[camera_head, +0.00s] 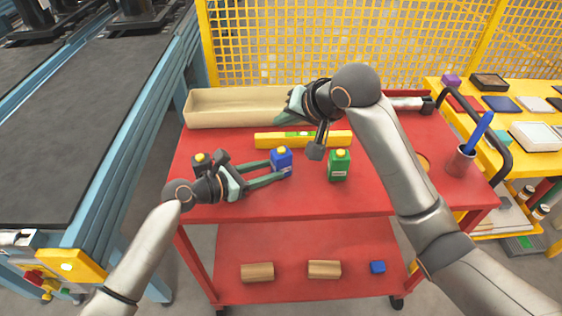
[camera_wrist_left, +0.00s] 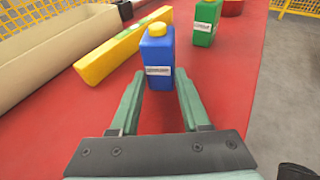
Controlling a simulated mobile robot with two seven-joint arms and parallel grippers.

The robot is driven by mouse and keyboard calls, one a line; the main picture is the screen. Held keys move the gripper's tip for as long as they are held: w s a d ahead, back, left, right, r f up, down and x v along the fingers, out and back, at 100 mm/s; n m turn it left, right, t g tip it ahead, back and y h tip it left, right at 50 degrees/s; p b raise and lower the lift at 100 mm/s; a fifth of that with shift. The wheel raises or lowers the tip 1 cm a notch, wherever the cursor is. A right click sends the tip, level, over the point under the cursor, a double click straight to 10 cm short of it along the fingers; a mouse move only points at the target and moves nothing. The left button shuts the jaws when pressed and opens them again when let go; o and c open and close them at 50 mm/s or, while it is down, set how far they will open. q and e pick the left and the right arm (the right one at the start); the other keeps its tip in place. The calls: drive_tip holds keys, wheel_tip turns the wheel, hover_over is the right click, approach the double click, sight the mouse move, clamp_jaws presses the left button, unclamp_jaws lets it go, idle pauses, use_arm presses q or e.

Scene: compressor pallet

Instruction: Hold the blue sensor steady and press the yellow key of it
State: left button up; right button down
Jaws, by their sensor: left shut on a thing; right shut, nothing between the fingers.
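The blue sensor (camera_head: 281,163) stands upright on the red cart top (camera_head: 225,150), its yellow key (camera_head: 281,150) facing up. My left gripper (camera_head: 283,169) is shut on the sensor's lower body from the left, with the key clear above the fingers. In the left wrist view the sensor (camera_wrist_left: 158,60) stands between the two green fingertips, its white label facing the camera and the yellow key (camera_wrist_left: 157,29) uncovered. My right gripper (camera_head: 280,119) is shut and empty, beyond the blue sensor near the beige tray, its fingers pointing left. Nothing touches the key.
A green sensor (camera_head: 339,170) with a yellow top stands right of the blue one. A yellow level (camera_head: 270,141) lies behind, before a beige tray (camera_head: 230,118). A dark yellow-topped object (camera_head: 201,160) is partly hidden by my left gripper. A red cup (camera_head: 460,162) stands far right.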

use_arm(q)
drive_tip(key=o, duration=1.1)
drive_tip(key=shift+c, duration=0.2)
